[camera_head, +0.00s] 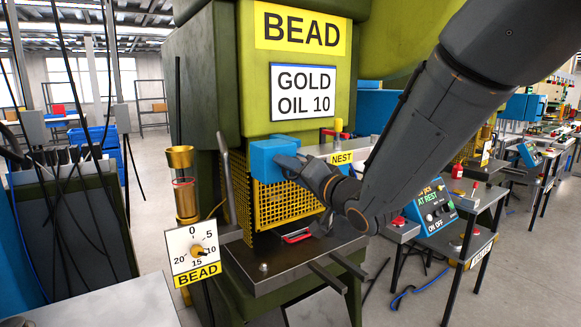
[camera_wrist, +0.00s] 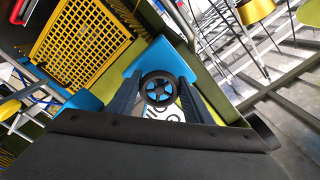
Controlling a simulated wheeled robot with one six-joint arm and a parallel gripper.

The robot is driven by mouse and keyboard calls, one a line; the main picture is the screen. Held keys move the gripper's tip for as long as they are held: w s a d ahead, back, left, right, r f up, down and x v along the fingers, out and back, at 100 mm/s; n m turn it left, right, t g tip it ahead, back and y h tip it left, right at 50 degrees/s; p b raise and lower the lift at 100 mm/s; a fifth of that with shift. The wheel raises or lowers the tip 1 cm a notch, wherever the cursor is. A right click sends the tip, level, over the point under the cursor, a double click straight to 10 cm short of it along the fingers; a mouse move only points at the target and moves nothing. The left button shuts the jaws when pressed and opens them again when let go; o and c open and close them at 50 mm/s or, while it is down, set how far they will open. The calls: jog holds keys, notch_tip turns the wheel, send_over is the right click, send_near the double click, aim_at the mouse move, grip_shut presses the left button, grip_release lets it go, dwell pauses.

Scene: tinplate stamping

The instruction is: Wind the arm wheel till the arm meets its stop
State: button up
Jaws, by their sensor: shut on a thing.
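The arm wheel (camera_wrist: 158,88) is a small black hand wheel with a blue centre, seen in the wrist view. My gripper (camera_wrist: 160,92) has a finger on each side of its rim and is shut on it. In the head view my gripper (camera_head: 290,163) is at the blue housing (camera_head: 268,152) on the front of the green press, and hides the wheel. The blue housing also shows behind the wheel in the wrist view (camera_wrist: 160,58). I cannot tell which part is the arm or where its stop is.
A yellow mesh guard (camera_head: 285,203) hangs below the housing, above a grey metal table (camera_head: 262,268). A BEAD dial (camera_head: 195,250) and a brass cylinder (camera_head: 182,185) stand at left. A NEST label (camera_head: 341,158) and a control box (camera_head: 432,210) are at right.

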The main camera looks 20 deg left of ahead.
jog(key=shift+f+m, duration=0.1)
jog(key=shift+m, duration=0.3)
jog(key=o, duration=1.1)
jog(key=shift+c, duration=0.2)
jog(key=b+v, duration=0.1)
jog(key=v, duration=0.7)
jog(key=shift+w, duration=0.1)
